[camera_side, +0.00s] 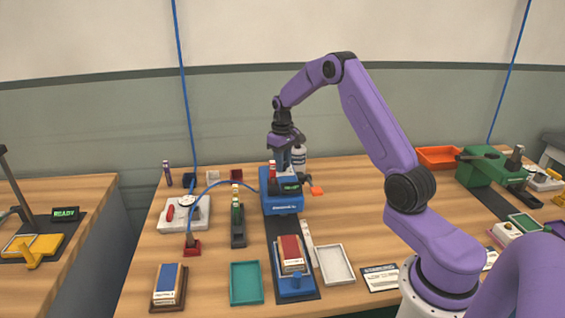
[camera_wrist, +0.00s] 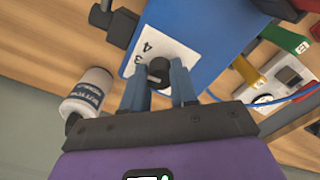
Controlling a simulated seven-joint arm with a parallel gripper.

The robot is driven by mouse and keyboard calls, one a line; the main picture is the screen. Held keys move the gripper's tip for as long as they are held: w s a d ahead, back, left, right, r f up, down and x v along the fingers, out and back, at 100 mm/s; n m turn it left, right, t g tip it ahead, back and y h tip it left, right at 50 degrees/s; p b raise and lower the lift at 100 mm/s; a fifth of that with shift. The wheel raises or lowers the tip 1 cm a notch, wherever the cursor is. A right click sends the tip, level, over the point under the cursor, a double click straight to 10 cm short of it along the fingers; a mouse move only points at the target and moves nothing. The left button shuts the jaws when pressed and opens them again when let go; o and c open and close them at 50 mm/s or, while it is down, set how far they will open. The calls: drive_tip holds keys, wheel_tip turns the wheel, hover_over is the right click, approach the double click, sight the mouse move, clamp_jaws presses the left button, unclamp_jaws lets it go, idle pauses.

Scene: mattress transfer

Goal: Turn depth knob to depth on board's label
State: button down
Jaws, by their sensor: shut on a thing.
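The blue machine (camera_side: 283,203) stands mid-table. In the wrist view its blue top (camera_wrist: 208,35) carries a pale dial plate (camera_wrist: 142,55) with the numerals 3 and 4 visible. The dark round depth knob (camera_wrist: 159,70) is on that plate. My gripper (camera_wrist: 158,82) is shut on the knob, one finger on each side; in the side view my gripper (camera_side: 287,163) points down onto the machine's top. Part of the dial is hidden by the fingers. A red-topped board (camera_side: 291,250) lies on the blue carriage (camera_side: 296,284) in front; its label is too small to read.
A white bottle (camera_side: 299,155) stands close behind my gripper; it also shows in the wrist view (camera_wrist: 88,92). A blue-topped board (camera_side: 168,281), a teal tray (camera_side: 246,283) and a white tray (camera_side: 335,264) lie in front. A blue hose (camera_side: 207,187) arcs at left.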

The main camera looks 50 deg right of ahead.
drive_tip(key=m, duration=0.7)
drive_tip(key=shift+r, duration=0.1)
idle(0.5)
drive_tip(key=c, duration=0.9)
unclamp_jaws()
wheel_tip(320, 180, up, 17)
drive_tip(key=shift+r, duration=0.2)
drive_tip(key=shift+a, duration=0.1)
